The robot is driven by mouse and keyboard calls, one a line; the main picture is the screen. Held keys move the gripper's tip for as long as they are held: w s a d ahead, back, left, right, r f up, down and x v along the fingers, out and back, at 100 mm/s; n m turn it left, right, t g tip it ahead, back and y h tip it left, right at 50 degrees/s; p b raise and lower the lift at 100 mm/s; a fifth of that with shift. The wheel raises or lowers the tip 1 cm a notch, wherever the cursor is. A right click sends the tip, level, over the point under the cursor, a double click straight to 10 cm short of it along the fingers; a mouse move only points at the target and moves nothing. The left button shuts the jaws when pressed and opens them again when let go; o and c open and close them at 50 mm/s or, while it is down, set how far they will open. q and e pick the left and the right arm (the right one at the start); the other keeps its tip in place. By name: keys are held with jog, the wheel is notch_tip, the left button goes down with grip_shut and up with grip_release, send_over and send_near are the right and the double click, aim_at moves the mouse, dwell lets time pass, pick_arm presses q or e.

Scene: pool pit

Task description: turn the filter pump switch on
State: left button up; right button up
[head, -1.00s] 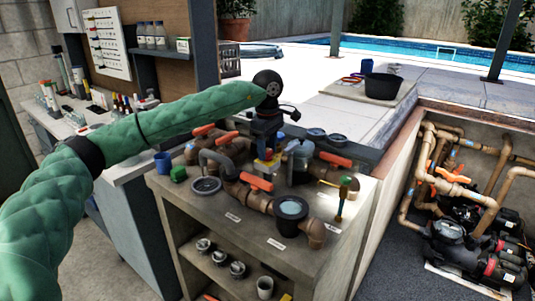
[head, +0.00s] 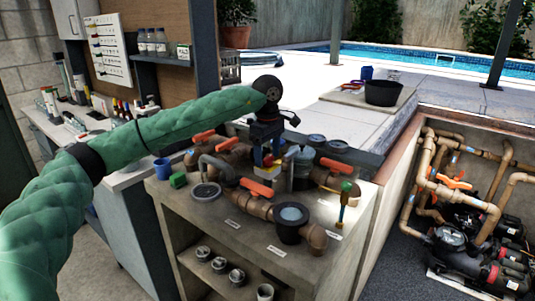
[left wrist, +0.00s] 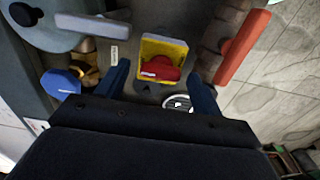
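The filter pump switch appears to be the red knob (left wrist: 161,68) in a yellow housing (left wrist: 178,48), seen in the left wrist view. The yellow housing also shows small in the head view (head: 267,160), among the pipes on the bench and partly hidden by my gripper. My left gripper (head: 272,146) is directly above it. In the left wrist view its two blue fingers (left wrist: 160,78) are apart, one on each side of the red knob. I cannot tell whether either finger touches it. My right gripper is not in view.
Brown pipes with orange valve handles (head: 257,188) crowd around the switch on the bench (head: 205,215). A clear-topped strainer pot (head: 291,214) stands in front. The pump pit (head: 405,255) lies right.

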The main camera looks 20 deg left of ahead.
aim_at(268, 157)
pick_arm(q)
jog(key=shift+r, duration=0.1)
notch_tip(268, 157, up, 6)
jog(key=shift+r+b, duration=0.25)
jog(key=shift+b, duration=0.5)
jog(key=shift+r, duration=0.55)
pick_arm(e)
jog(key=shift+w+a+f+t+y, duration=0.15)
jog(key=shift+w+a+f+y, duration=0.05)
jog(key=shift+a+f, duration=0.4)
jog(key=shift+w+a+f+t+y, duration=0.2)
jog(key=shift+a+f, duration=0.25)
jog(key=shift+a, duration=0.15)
